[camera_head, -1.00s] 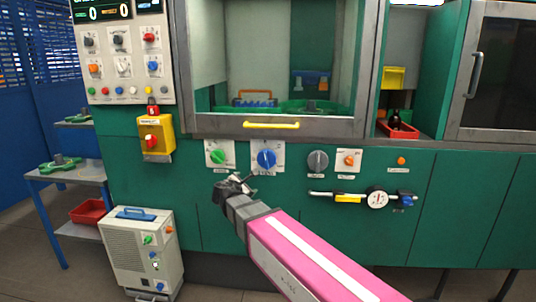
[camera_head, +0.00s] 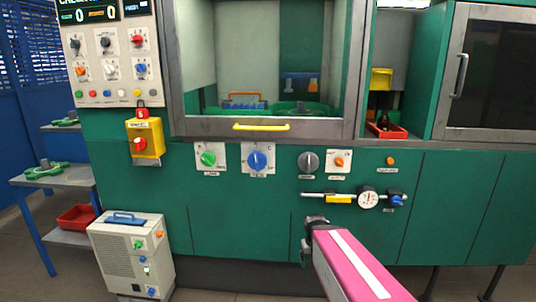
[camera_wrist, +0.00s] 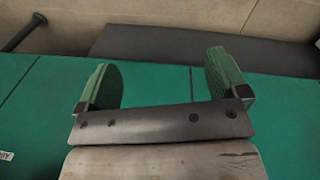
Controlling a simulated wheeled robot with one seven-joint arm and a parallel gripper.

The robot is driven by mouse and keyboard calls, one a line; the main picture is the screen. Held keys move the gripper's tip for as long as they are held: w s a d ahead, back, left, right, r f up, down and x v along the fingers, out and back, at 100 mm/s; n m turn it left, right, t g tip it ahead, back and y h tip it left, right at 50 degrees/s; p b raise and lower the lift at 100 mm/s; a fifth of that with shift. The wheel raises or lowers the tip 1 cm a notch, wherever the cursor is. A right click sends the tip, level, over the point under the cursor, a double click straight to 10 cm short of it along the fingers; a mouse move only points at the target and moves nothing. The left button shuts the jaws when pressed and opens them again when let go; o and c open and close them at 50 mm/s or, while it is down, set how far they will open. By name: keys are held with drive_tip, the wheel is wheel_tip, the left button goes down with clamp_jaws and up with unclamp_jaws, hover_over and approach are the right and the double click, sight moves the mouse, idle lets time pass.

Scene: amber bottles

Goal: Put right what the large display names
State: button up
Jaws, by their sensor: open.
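The large display (camera_head: 88,13) is at the top left in the head view, cut by the frame edge; its two zeros show, its top line is cut off. Below it sits a panel of knobs (camera_head: 110,66). On the green cabinet front are a green knob (camera_head: 208,159), a blue knob (camera_head: 257,160), a grey knob (camera_head: 308,161) and a small orange knob (camera_head: 339,161). A round gauge (camera_head: 368,199) sits on a pipe with a yellow part and a blue knob (camera_head: 397,200). My gripper (camera_head: 308,240) is below the pipe, apart from it. In the wrist view my gripper (camera_wrist: 163,87) is open and empty.
A yellow box with a red knob (camera_head: 145,139) hangs left. A beige unit (camera_head: 128,255) stands on the floor. A blue-legged shelf (camera_head: 65,180) is at far left. A yellow handle (camera_head: 261,126) is on the window sash. A red tray (camera_head: 388,131) holds a dark bottle.

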drive_tip(key=shift+s+d+f+m+g+y, duration=0.15)
drive_tip(key=shift+s+d+f+m+y, duration=0.1)
drive_tip(key=shift+s+m, duration=0.15)
drive_tip(key=shift+s+d+f+m+g+y, duration=0.15)
drive_tip(key=shift+s+d+m+y, duration=0.1)
drive_tip(key=shift+s+m, duration=0.15)
